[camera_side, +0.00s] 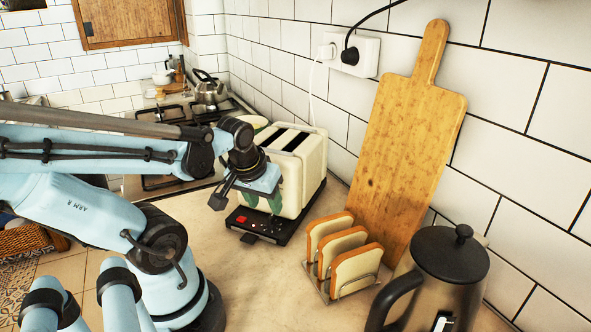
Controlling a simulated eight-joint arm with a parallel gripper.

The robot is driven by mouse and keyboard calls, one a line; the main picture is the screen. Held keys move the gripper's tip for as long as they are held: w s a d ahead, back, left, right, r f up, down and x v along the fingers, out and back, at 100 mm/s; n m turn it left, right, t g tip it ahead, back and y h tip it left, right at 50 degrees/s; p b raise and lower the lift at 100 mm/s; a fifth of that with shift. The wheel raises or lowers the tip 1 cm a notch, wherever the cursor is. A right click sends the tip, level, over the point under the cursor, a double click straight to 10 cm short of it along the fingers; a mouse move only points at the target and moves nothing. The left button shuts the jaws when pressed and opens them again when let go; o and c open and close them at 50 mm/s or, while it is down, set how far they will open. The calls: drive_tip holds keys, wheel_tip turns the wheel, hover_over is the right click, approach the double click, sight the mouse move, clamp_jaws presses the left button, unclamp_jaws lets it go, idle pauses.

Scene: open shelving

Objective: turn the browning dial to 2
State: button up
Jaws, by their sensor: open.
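A cream two-slot toaster (304,170) with a black base stands on the counter against the tiled wall. A red button (241,219) and a dark lever show low at its front end. I cannot make out the browning dial or its numbers; my gripper covers part of that end. My gripper (246,199) is open at the toaster's front end, just above the base. Its dark and greenish fingers point down. I cannot tell whether they touch the toaster.
A toast rack with several bread slices (337,250) stands in front of the toaster. A dark kettle (450,260) is at the lower right. A wooden board (412,135) leans on the wall. A hob with a steel kettle (209,91) lies behind. Counter left of the rack is clear.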

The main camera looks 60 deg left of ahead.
sight(271, 217)
drive_tip(key=shift+x, duration=2.75)
clamp_jaws()
drive_tip(key=shift+m+t+h, duration=0.3)
drive_tip(key=shift+m+h, duration=0.2)
drive_tip(key=shift+m, duration=0.9)
